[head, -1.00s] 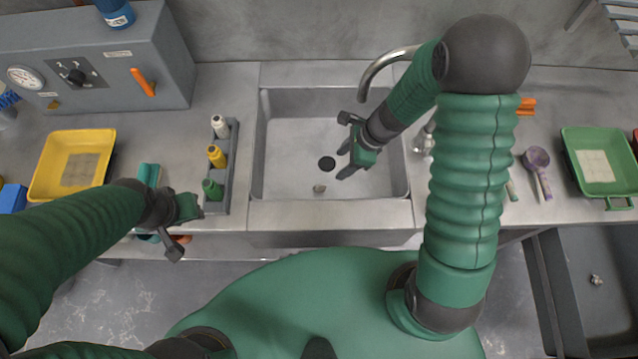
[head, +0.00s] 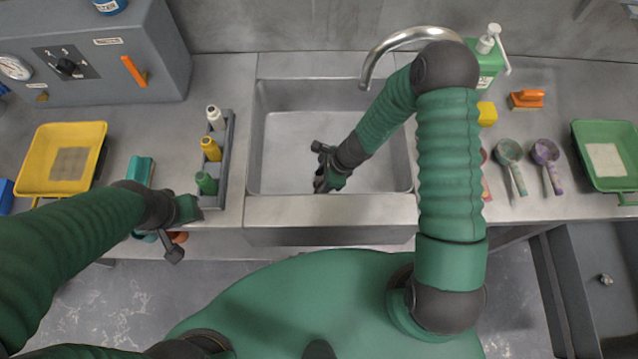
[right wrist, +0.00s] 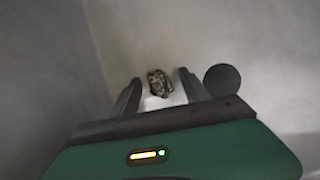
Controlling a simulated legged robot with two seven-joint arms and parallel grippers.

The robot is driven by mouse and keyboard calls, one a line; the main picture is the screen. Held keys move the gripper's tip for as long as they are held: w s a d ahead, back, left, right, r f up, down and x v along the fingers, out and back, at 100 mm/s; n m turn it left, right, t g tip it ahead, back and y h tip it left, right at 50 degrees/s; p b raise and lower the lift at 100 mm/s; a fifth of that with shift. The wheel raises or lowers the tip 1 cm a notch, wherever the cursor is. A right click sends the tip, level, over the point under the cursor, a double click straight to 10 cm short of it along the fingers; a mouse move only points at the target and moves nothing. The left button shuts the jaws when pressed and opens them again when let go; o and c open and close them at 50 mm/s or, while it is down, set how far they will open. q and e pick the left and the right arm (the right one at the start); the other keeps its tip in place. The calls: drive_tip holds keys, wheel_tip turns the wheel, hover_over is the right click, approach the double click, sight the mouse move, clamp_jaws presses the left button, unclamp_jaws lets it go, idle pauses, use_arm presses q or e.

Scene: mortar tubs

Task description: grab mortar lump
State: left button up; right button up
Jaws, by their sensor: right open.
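The mortar lump (right wrist: 159,83) is a small, rough, speckled grey-brown piece lying on the sink floor. In the right wrist view it sits between the fingertips of my right gripper (right wrist: 158,88), with a gap on both sides. My right gripper (head: 322,184) is open and low in the sink (head: 286,150), near its front wall. It hides the lump in the head view. My left gripper (head: 184,225) hangs over the counter's front edge, left of the sink; its fingers are not clear.
A curved faucet (head: 400,38) reaches over the sink's back. A grey rack (head: 226,160) with bottles stands close on the left. Two scoops (head: 509,152) and a green tray (head: 606,160) lie to the right.

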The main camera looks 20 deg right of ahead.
drive_tip(key=shift+d, duration=0.2)
drive_tip(key=c, duration=0.4)
clamp_jaws()
drive_tip(key=shift+a, duration=0.1)
drive_tip(key=shift+r, duration=0.1)
